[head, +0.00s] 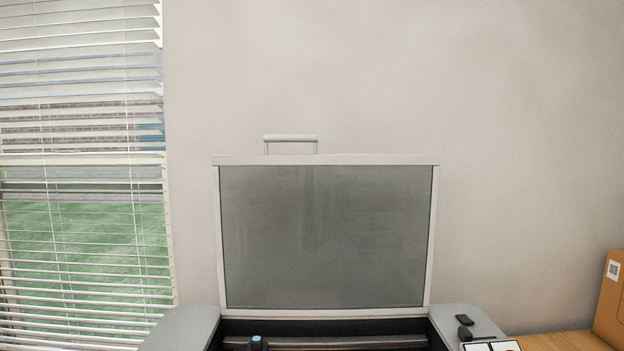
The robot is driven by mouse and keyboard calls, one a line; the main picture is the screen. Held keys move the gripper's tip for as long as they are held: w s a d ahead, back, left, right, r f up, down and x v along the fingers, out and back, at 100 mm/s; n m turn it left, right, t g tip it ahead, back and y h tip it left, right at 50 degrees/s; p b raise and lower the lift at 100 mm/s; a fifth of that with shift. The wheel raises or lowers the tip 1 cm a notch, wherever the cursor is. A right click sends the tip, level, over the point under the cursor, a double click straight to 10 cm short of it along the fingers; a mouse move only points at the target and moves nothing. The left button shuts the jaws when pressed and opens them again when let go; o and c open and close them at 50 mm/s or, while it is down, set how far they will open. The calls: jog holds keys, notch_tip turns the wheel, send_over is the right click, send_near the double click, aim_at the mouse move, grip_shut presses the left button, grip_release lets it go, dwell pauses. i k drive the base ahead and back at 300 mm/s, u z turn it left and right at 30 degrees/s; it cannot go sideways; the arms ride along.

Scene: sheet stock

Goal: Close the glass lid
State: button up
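The glass lid (325,237) stands raised and roughly upright in the head view, a grey glass pane in a pale frame. A light bar handle (290,137) sticks up from its top edge, left of the middle. The lid's lower edge meets the back of a grey machine (186,329) with a dark open interior. A dark roller or bar and a small dark knob with a blue-grey top show inside the opening. My gripper is not in view.
A window with white blinds (80,170) is at the left. A plain wall (530,170) stands behind the lid. At the right are a wooden surface (565,342), a cardboard box (611,300) and small black items (464,326) on the machine's edge.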

aim_at(266, 159)
jog(key=k, duration=0.5)
jog(key=z, duration=1.8)
jog(key=k, duration=0.9)
jog(key=u, duration=1.7)
jog(key=i, duration=1)
jog(key=u, duration=0.05)
